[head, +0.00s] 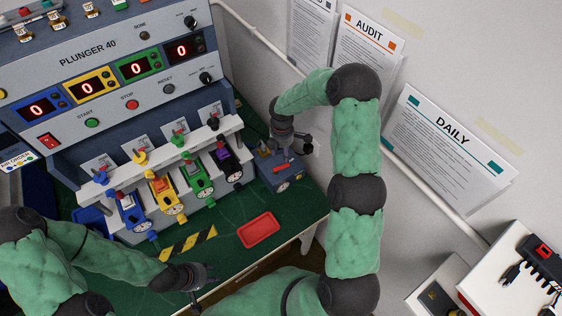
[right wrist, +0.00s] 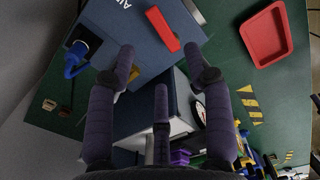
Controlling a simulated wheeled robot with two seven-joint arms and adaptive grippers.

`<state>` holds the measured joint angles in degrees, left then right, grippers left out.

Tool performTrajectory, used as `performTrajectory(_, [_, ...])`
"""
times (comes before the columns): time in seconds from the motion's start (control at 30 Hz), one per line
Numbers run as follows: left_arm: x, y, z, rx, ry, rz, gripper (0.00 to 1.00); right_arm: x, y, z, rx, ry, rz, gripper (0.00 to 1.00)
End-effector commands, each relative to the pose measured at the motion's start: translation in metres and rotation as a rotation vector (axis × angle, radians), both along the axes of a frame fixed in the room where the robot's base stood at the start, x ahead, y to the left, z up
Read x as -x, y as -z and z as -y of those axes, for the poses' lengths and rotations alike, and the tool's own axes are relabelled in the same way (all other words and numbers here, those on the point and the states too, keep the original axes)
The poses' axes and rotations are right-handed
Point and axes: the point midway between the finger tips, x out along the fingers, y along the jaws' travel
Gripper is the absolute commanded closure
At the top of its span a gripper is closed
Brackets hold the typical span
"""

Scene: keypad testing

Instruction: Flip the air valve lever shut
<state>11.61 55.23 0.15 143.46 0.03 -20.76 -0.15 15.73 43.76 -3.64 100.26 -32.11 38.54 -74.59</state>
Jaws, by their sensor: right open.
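The air valve is a blue-grey box (head: 280,178) at the right end of the green bench, with a gauge on its front. Its red lever (head: 281,168) lies across the top face. In the right wrist view the red lever (right wrist: 162,29) is just beyond my fingertips, near partly cut-off white lettering. My right gripper (head: 291,142) is over the back of the box; it also shows in the right wrist view (right wrist: 158,62), with its fingers spread and nothing between them. I see no clear contact with the lever. My left gripper (head: 203,281) is low over the bench's front edge; its finger opening is unclear.
Left of the valve stand several coloured plunger stations (head: 166,192) under a white rail. The control panel (head: 110,75) rises behind, with red digits all reading 0. A red tray (head: 258,230) and yellow-black striped tape (head: 188,243) lie in front. A blue fitting (right wrist: 76,58) sits beside the box.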

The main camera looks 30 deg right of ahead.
Motion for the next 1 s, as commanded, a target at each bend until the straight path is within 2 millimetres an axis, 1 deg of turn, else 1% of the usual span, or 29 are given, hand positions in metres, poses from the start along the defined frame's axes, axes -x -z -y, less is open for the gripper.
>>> performTrajectory(0.03, [0.0,0.001,0.0,0.0,0.0,0.0,0.6,0.001,0.012,0.0,0.0,0.0,-0.004,0.48])
performTrajectory(0.2, [0.0,0.003,0.0,0.0,0.0,0.001,0.6,0.001,0.042,0.0,-0.001,0.001,-0.002,0.48])
performTrajectory(0.4, [0.0,0.004,0.0,0.0,0.0,0.001,0.6,0.0,0.067,0.0,-0.001,0.003,0.0,0.48])
performTrajectory(0.6, [0.0,0.005,0.0,0.0,0.0,0.001,0.6,0.0,0.078,0.0,-0.001,0.003,0.001,0.48])
performTrajectory(0.87, [-0.001,0.004,0.0,0.0,0.0,0.001,0.6,0.0,0.078,0.0,-0.001,0.003,0.001,0.48])
performTrajectory(0.97, [-0.001,0.004,0.0,0.0,0.0,0.001,0.6,0.0,0.078,0.0,-0.001,0.003,0.001,0.74])
performTrajectory(1.0, [-0.001,0.004,0.0,0.0,0.0,0.001,0.6,0.0,0.078,0.0,-0.001,0.003,0.001,0.85])
